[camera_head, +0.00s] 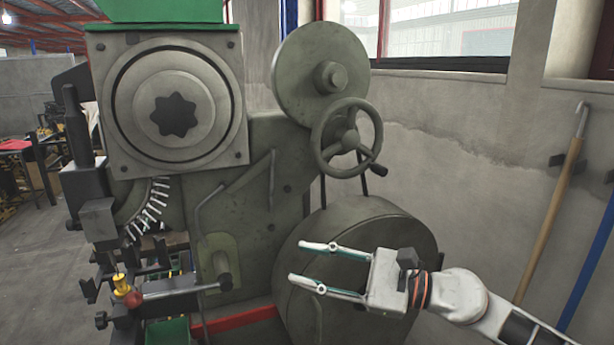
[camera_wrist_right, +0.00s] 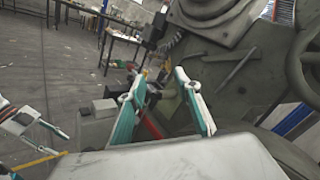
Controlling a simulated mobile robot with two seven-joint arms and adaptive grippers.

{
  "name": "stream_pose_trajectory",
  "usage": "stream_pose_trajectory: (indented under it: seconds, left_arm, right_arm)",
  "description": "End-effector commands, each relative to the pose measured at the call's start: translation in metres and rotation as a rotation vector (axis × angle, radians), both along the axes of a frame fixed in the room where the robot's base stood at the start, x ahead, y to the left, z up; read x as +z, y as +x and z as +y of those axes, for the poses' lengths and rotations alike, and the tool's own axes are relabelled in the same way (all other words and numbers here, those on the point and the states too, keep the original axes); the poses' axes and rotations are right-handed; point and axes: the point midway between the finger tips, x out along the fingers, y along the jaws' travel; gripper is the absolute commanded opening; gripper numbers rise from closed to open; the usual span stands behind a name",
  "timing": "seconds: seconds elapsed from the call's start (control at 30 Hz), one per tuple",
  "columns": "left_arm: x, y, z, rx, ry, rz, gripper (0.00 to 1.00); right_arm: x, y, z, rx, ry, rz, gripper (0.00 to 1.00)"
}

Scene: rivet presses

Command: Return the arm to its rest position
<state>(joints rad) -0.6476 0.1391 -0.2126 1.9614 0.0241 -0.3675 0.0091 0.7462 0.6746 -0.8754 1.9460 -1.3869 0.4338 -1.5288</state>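My right gripper (camera_head: 320,268) is open and empty in the head view. It is in front of the big round drum (camera_head: 370,235) of the rivet press, with its fingers pointing left. The right wrist view also shows its two spread fingers (camera_wrist_right: 165,105), with nothing held between them. The press body (camera_head: 250,150) fills the left and middle of the head view. My left gripper is not in the head view. At the left edge of the right wrist view, part of a similar white and teal gripper (camera_wrist_right: 30,125) shows, cut off, with fingers apart.
A wooden-handled tool (camera_head: 550,220) leans on the concrete wall at the right. Tables (camera_wrist_right: 110,25) stand on the open floor beyond.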

Motion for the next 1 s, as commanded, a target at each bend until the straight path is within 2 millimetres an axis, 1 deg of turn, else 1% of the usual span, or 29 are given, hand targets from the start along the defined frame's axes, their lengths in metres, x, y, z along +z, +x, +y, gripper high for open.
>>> stream_pose_trajectory:
  seconds: [0.03, 0.13, 0.27, 0.3, 0.37, 0.4, 0.47, 0.5, 0.57, 0.6, 0.67, 0.7, 0.77, 0.8, 0.87, 0.9, 0.97, 1.0]
  left_arm:
    - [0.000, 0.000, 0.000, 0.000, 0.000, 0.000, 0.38]
    - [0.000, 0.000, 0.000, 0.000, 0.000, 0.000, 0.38]
    - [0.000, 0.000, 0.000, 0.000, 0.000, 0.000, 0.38]
    - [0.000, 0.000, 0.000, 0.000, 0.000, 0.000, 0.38]
    - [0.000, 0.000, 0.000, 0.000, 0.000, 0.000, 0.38]
    - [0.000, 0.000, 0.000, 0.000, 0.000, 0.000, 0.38]
    - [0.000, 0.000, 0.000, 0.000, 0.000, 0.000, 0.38]
    - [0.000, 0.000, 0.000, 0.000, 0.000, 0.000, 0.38]
    - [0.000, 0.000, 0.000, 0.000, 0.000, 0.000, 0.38]
    - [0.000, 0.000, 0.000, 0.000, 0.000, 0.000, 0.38]
    - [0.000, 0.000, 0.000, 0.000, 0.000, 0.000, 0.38]
    - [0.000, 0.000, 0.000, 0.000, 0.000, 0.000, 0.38]
    - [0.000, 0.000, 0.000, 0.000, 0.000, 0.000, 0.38]
    - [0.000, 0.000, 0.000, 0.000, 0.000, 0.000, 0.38]
    - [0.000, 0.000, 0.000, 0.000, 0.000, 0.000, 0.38]
    - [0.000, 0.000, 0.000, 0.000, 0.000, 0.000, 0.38]
    - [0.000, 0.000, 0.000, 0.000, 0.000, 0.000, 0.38]
    - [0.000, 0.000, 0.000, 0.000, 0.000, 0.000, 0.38]
  right_arm:
    - [-0.008, -0.004, 0.003, -0.005, 0.101, 0.136, 0.33]
    - [-0.019, -0.006, 0.001, -0.021, 0.309, 0.414, 0.33]
    - [-0.042, -0.002, -0.012, -0.051, 0.583, 0.777, 0.33]
    - [-0.052, 0.000, -0.018, -0.064, 0.668, 0.887, 0.33]
    - [-0.069, 0.002, -0.028, -0.082, 0.801, 1.052, 0.33]
    - [-0.082, 0.003, -0.036, -0.097, 0.890, 1.159, 0.33]
    - [-0.105, 0.004, -0.049, -0.120, 1.028, 1.319, 0.33]
    - [-0.122, 0.003, -0.058, -0.137, 1.121, 1.423, 0.33]
    - [-0.150, 0.001, -0.073, -0.165, 1.268, 1.572, 0.33]
    - [-0.171, -0.003, -0.082, -0.186, 1.369, 1.669, 0.33]
    - [-0.203, -0.011, -0.098, -0.218, 1.527, 1.807, 0.33]
    - [-0.226, -0.019, -0.108, -0.242, 1.636, 1.894, 0.33]
    - [-0.261, -0.034, -0.123, -0.277, 1.806, 2.014, 0.33]
    - [-0.284, -0.046, -0.133, -0.303, 1.923, 2.086, 0.33]
    - [-0.318, -0.066, -0.146, -0.341, 2.099, 2.175, 0.33]
    - [-0.339, -0.081, -0.155, 0.361, -2.191, -2.199, 0.33]
    - [-0.367, -0.104, -0.166, 0.357, -2.127, -2.034, 0.33]
    - [-0.384, -0.119, -0.172, 0.353, -2.090, -1.932, 0.33]
